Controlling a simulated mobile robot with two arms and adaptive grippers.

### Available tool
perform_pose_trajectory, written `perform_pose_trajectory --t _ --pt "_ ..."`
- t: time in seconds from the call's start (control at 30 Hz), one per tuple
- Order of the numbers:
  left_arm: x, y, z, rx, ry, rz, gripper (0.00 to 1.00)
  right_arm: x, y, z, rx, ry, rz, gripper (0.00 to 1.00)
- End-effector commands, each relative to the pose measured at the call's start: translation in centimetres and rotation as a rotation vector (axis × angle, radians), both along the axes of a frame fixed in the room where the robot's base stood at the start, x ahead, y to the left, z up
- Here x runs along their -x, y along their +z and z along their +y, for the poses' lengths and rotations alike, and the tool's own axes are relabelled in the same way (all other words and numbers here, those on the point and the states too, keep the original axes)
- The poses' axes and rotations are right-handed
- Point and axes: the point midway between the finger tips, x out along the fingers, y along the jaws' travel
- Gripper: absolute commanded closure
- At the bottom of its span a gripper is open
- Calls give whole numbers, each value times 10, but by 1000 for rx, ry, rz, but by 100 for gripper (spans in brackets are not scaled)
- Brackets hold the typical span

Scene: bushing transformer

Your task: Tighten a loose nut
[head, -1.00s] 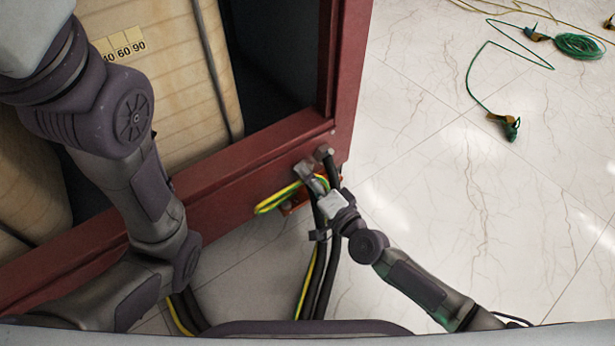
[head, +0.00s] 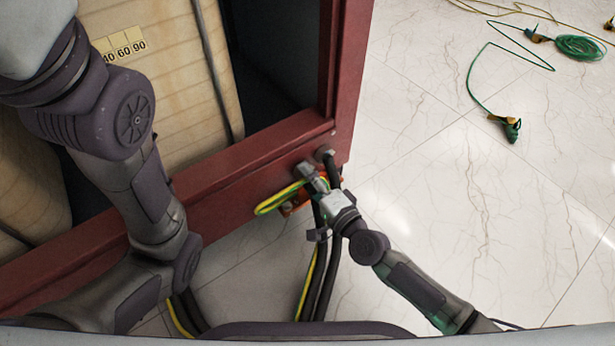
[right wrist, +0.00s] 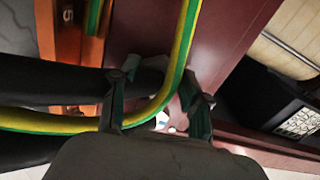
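My right gripper (head: 322,187) is at the lower corner of the dark red cabinet frame (head: 240,160), beside the cables. In the right wrist view its two fingers (right wrist: 160,92) stand apart, with no object clearly clamped between them. A yellow-green wire (right wrist: 188,55) passes across the space at the fingers. Small bright metallic bits (right wrist: 163,120) show between the fingers, partly covered by the wire. I cannot tell which of them is the loose nut. My left arm crosses the left of the head view; its gripper is not seen.
Thick black cables (head: 327,270) hang below the frame, near my right gripper. An orange bracket (right wrist: 70,50) is close to the fingers. Green wire with clips (head: 510,130) lies on the marble floor (head: 440,200).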

Motion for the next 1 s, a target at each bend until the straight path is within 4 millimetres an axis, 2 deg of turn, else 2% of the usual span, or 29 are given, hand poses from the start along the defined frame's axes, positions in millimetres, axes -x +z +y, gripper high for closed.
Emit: perform_pose_trajectory --t 0.33,0.47,0.8,1.0 --pt "-1 0 1 3 -1 3 67 0 0 -1 1 0 0 43" --pt "-1 0 1 2 -1 3 67 7 -1 -6 3 0 0 43" --pt "0 0 0 1 0 0 67 63 -2 -46 5 1 3 43" --pt "0 0 0 1 0 0 67 89 -2 -65 4 0 2 43"
